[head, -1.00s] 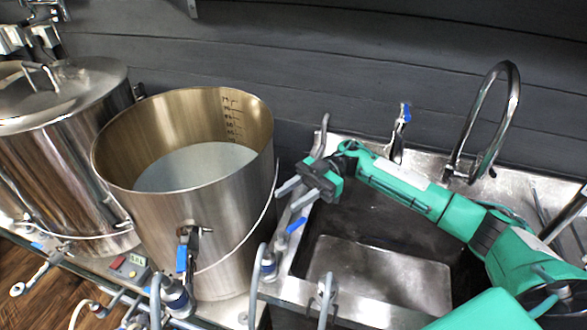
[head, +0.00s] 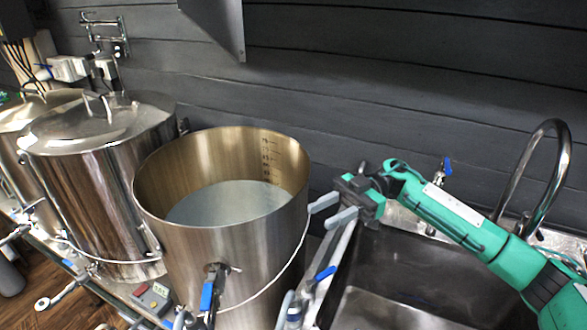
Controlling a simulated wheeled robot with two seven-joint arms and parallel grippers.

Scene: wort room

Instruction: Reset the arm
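My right arm comes in from the right, over the sink (head: 420,262). Its gripper (head: 332,210) points left, close to the right side of the open steel kettle (head: 240,258). The two grey fingers are spread apart with nothing between them. Whether a finger touches the kettle wall I cannot tell. The kettle holds a pale liquid (head: 228,203). My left gripper does not show.
Lidded steel kettles (head: 95,150) stand at the left. A curved faucet (head: 548,165) rises behind the sink at the right. A blue-handled valve (head: 207,292) sticks out from the open kettle's front. A small meter (head: 152,297) lies by its base.

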